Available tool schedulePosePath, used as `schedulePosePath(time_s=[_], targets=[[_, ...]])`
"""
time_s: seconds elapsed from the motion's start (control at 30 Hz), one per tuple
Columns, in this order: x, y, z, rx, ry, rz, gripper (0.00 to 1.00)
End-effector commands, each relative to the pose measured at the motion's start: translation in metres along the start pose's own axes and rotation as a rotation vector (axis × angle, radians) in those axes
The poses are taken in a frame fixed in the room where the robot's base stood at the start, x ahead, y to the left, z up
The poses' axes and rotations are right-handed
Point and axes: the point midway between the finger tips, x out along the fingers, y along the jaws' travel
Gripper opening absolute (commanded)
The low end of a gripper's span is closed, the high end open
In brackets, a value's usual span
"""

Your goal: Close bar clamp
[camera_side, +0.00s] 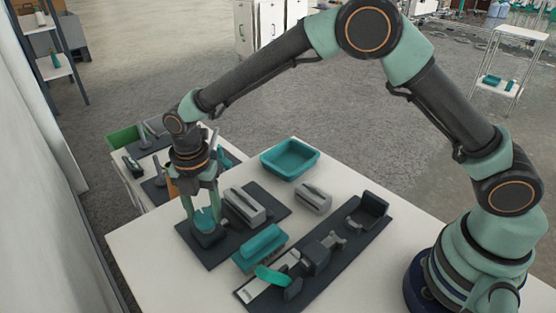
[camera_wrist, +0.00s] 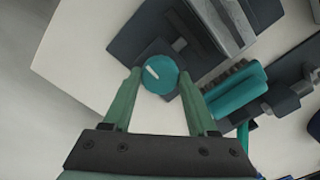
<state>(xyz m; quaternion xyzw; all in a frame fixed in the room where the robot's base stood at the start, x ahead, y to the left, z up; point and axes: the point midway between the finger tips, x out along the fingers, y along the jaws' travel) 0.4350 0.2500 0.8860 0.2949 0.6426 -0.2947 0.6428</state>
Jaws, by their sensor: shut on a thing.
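My gripper (camera_side: 200,208) points down at the left of the table, its two green fingers on either side of a round teal knob (camera_side: 206,219). In the wrist view my gripper (camera_wrist: 159,72) is shut on this knob (camera_wrist: 158,76), which has a white mark on top. The knob sits on a dark block on a dark plate (camera_side: 243,239), with a grey ridged block (camera_side: 244,206) beside it. A long dark rail (camera_side: 338,256) lies to the right, with a sliding block, an upright end piece (camera_side: 368,211) and a teal lever (camera_side: 272,276); it looks like the bar clamp.
A teal brush-like block (camera_side: 260,247) lies between plate and rail. A small grey block (camera_side: 313,197) and a teal tray (camera_side: 290,158) stand behind. Another table with tools (camera_side: 160,165) is at the back left. White table (camera_side: 150,262) is bare at the front left.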

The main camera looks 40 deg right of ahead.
Motion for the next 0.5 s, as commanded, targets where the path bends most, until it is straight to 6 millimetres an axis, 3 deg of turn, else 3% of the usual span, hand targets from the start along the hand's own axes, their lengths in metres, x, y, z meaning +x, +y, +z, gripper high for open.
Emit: schedulePosePath(time_s=[0.5], targets=[[-0.0011, -0.0002, -0.0002, 0.433, 0.000, -0.002, 0.03]])
